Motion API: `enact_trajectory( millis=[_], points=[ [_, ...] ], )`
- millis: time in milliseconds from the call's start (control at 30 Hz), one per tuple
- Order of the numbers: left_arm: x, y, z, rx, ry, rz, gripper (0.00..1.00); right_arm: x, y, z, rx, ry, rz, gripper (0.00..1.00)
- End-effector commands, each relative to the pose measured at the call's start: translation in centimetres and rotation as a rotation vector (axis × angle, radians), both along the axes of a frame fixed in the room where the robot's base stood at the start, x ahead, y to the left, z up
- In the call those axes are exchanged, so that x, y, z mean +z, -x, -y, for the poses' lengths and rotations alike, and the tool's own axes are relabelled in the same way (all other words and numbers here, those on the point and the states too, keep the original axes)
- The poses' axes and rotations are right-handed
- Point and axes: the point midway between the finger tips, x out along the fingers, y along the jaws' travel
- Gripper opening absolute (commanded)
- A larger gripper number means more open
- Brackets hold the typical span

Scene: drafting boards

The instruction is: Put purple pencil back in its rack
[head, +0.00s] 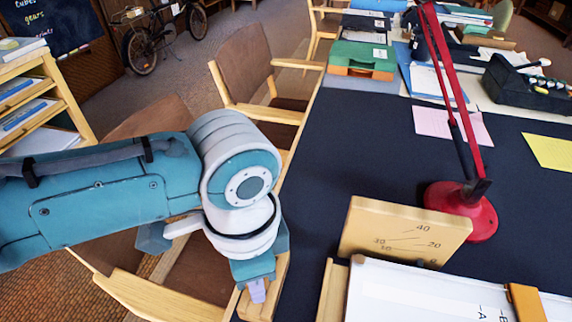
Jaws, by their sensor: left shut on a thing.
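My left arm comes in from the left, and its gripper (256,289) points down at the table's near-left edge. The gripper is shut on a small lilac piece, which looks like part of the purple pencil (257,291). Most of the pencil is hidden or cut off by the bottom of the picture. I cannot make out a pencil rack for certain. A light wooden strip lies beside the gripper at the edge. My right gripper is not in view.
A red lamp (461,212) stands on the dark tabletop (350,140). A wooden board with numbers (404,230) stands near a drafting board (440,296) at bottom right. Chairs (243,62) line the left side. The dark top between gripper and lamp is mostly clear.

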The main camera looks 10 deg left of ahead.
Motion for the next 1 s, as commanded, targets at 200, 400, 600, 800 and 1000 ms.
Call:
enact_trajectory(
  millis=[200, 400, 600, 800, 1000],
  points=[
    [-0.4, 0.0, 0.0, 0.000, 0.000, 0.000, 0.00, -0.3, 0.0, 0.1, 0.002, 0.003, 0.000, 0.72],
    [-0.5, 0.0, 0.0, 0.000, 0.000, 0.000, 0.25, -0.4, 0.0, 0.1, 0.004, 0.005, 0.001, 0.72],
    [-0.5, 0.0, 0.0, 0.000, 0.000, 0.000, 0.47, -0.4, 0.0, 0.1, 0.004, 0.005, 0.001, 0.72],
    [-0.5, 0.0, 0.0, 0.000, 0.000, 0.000, 0.52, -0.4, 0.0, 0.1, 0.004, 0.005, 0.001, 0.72],
    [0.5, 0.0, 0.0, -0.001, 0.002, 0.001, 0.52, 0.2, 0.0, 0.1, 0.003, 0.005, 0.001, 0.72]
  ],
)
